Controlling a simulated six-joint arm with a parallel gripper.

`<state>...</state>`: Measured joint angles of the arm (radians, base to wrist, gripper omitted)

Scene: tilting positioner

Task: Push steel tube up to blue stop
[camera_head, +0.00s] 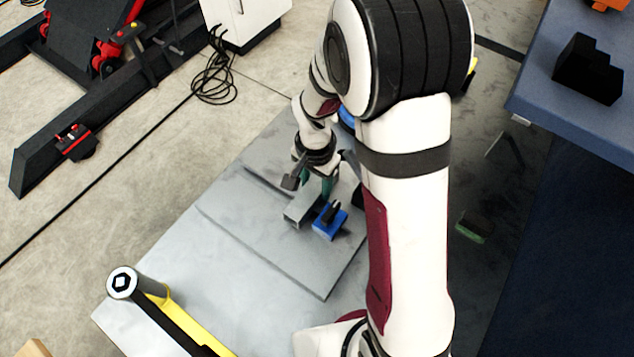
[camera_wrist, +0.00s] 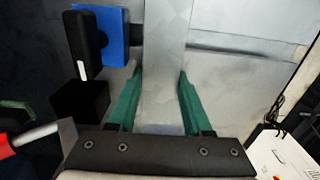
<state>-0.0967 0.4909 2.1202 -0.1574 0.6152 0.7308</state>
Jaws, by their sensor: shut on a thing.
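The steel tube (camera_head: 301,207) is a grey rectangular length lying on the grey plate. In the wrist view the steel tube (camera_wrist: 163,45) runs up the middle, between my green fingers. My gripper (camera_head: 316,188) points down at it; in the wrist view my gripper (camera_wrist: 161,75) is shut on the tube. The blue stop (camera_head: 327,226) lies close beside the tube, with a black clamp on it. The blue stop (camera_wrist: 115,48) is left of the tube in the wrist view, with a narrow strip between them there. My gripper hides part of the tube.
The black clamp (camera_wrist: 84,42) stands over the stop. A black block (camera_wrist: 80,100) is near my left finger in the wrist view. A yellow and black part (camera_head: 165,305) is at the plate's near left. The plate (camera_head: 265,250) is bare in front of the tube.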

